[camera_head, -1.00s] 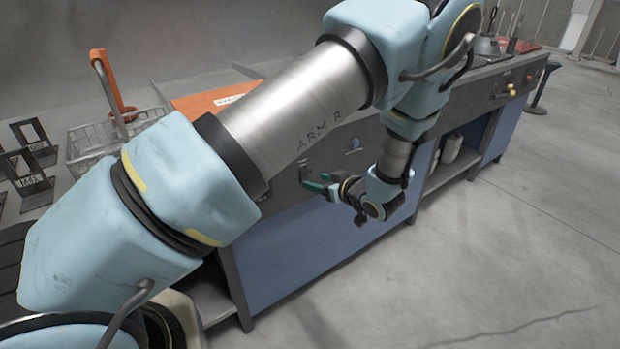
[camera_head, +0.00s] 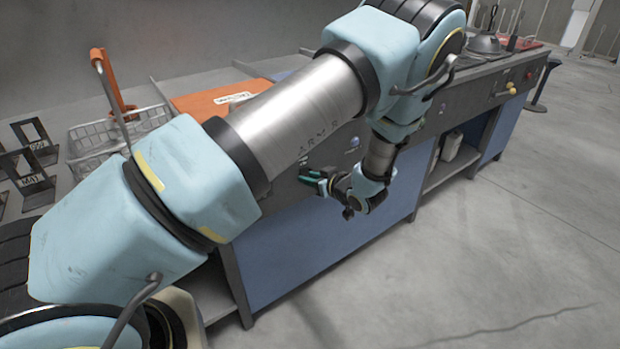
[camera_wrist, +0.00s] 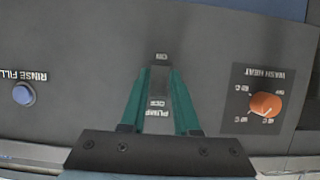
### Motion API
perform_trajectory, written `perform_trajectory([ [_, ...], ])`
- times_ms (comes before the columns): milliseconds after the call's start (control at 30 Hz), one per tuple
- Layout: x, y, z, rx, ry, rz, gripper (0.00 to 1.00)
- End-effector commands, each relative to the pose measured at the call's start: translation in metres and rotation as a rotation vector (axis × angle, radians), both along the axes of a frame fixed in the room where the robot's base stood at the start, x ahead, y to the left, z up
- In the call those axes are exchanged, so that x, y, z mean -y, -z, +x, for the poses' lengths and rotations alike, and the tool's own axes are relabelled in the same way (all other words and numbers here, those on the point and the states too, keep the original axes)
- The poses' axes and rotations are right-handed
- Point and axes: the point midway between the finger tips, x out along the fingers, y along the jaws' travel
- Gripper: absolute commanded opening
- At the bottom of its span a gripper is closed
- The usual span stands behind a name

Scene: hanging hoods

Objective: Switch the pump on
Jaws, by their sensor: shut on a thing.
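The pump switch (camera_wrist: 158,88) is a narrow grey piece on the dark front panel in the wrist view. Its labels appear upside down: ON at its upper end in the picture, OFF and PUMP at its lower end. My gripper (camera_wrist: 160,75) has green fingers, one on each side of the switch, and is shut on it. The fingers hide the switch's sides, and I cannot tell which position it is in. In the head view my gripper (camera_head: 312,178) is at the bench's front panel, and the switch there is too small to make out.
An orange WASH HEAT knob (camera_wrist: 266,104) is on the right in the wrist view, and a blue RINSE FILL button (camera_wrist: 24,94) is on the left. In the head view a wire basket (camera_head: 95,140) stands on the bench. The floor (camera_head: 500,265) in front is clear.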

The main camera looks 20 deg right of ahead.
Motion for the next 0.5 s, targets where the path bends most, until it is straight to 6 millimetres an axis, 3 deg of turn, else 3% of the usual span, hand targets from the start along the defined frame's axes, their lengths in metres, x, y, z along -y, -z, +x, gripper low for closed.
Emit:
perform_trajectory([
  [200, 0.0, 0.0, -0.0001, 0.0, 0.0, 0.0, 0.0],
  [500, 0.0001, 0.0012, -0.0003, 0.005, 0.0, 0.002, 0.0],
])
